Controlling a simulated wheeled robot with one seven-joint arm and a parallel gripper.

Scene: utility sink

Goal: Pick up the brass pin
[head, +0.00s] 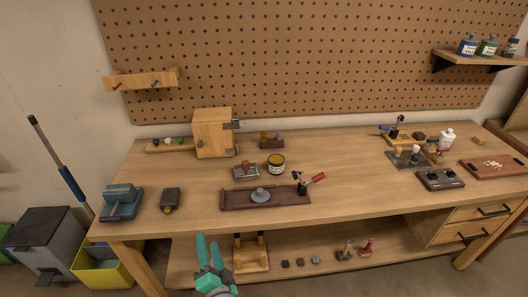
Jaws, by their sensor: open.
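I cannot make out the brass pin for certain; the small parts on the bench are too small to tell apart. My gripper (208,244), with teal fingers, is at the bottom, in front of the bench's near edge. Its fingers point up, are apart, and hold nothing visible. The wooden workbench (350,190) lies beyond it. A dark board (233,202) on the bench carries a grey round piece (261,194) and a red-handled clamp (314,180).
A teal vise (122,202) stands at the bench's left. A wooden box (213,133) and a yellow-and-black tin (276,164) stand further back. A control box (440,179) and red-brown tray (487,174) are at right. The lower shelf (300,275) holds several small items.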

